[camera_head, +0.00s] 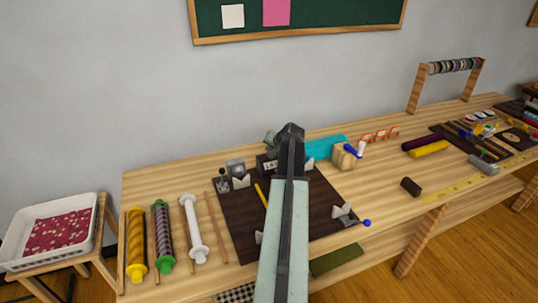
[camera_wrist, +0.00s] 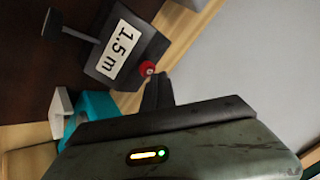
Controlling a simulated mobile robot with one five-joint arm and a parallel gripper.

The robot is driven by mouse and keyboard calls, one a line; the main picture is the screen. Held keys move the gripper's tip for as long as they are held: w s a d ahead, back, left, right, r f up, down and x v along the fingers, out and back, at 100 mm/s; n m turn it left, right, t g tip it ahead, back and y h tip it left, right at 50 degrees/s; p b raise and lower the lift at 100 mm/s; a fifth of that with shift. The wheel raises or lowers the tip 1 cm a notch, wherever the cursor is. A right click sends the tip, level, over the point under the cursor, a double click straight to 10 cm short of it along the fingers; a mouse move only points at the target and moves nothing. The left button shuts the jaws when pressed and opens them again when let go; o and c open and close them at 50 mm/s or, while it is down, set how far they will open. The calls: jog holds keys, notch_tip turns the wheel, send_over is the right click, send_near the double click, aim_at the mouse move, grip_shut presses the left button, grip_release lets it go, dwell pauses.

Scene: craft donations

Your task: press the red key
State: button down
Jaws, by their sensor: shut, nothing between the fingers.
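The red key (camera_wrist: 147,68) is a small round red button at the corner of a dark device with a white "1.5 m" label (camera_wrist: 114,50) in the wrist view. My gripper (camera_wrist: 158,78) is shut and empty, its dark fingertips right beside the key. I cannot tell whether they touch it. In the head view my gripper (camera_head: 291,130) rises over the back of a dark mat (camera_head: 240,225). The dark device (camera_head: 265,167) shows there only partly, behind my arm, and the red key is hidden.
A wooden block with a blue-handled tool (camera_head: 345,155), a teal sheet (camera_head: 325,147) and grey-white brackets (camera_head: 343,214) are near my arm. Patterned rollers (camera_head: 163,236) lie at the left of the wooden table (camera_head: 380,195). Table room right of the mat is fairly clear.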

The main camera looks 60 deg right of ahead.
jog(key=shift+f+b, duration=0.45)
jog(key=shift+f, duration=0.05)
jog(key=shift+r, duration=0.1)
dwell(0.5)
jog(key=shift+r+p, duration=0.8)
jog(key=shift+p, duration=0.1)
notch_tip(320, 180, up, 5)
jog(key=p, duration=0.5)
jog(key=shift+r, duration=0.15)
jog(key=shift+w, duration=0.1)
